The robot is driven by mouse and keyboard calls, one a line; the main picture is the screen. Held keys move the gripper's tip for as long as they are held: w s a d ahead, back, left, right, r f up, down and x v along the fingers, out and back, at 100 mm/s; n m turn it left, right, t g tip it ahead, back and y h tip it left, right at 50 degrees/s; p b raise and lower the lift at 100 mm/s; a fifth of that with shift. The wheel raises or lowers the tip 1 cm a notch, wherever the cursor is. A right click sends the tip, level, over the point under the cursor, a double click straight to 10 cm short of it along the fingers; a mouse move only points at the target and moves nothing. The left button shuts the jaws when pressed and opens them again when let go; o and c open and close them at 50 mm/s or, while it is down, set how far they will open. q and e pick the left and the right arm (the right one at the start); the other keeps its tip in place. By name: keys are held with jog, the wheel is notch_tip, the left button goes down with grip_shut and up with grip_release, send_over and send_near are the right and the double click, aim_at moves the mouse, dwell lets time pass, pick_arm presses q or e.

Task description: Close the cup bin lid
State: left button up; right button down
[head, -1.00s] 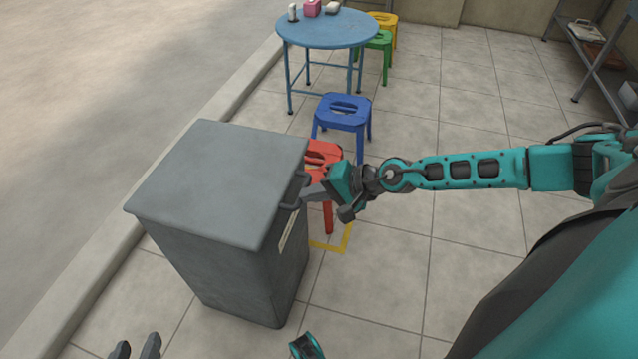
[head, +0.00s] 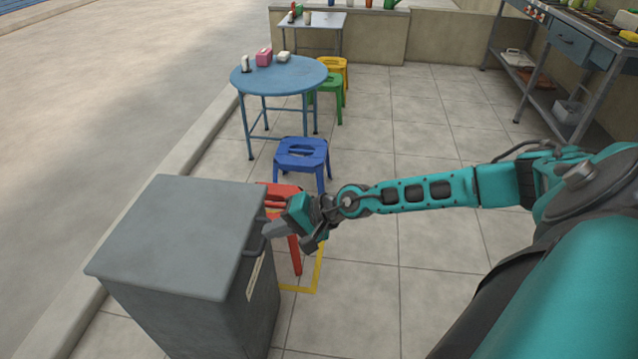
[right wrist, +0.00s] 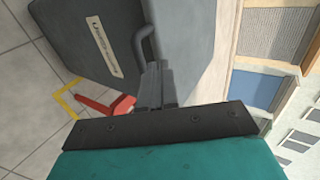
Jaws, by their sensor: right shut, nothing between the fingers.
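The grey cup bin (head: 225,318) stands at the lower left in the head view. Its flat grey lid (head: 180,235) lies over the top of the bin and looks shut. In the right wrist view the bin's front (right wrist: 88,42) carries a pale label, and a dark bar handle (right wrist: 146,45) sits at the lid's edge. My right gripper (head: 268,230) is at the lid's right edge, beside the handle. Its fingers (right wrist: 156,85) are together with nothing between them. I cannot tell whether they touch the handle. My left gripper is not in view.
A red stool (head: 294,245) stands just behind my right gripper, near a yellow floor marking (head: 318,268). A blue stool (head: 302,155) and a round blue table (head: 280,75) are farther back. Tiled floor (head: 420,110) is clear to the right.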

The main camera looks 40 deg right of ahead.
pick_arm(q)
jog(key=b, duration=0.2)
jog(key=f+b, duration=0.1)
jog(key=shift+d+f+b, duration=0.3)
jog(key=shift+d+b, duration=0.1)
pick_arm(e)
jog(key=d+f+v, duration=0.1)
jog(key=v, duration=0.8)
jog(key=shift+s+d+f, duration=0.15)
jog(key=shift+s, duration=0.5)
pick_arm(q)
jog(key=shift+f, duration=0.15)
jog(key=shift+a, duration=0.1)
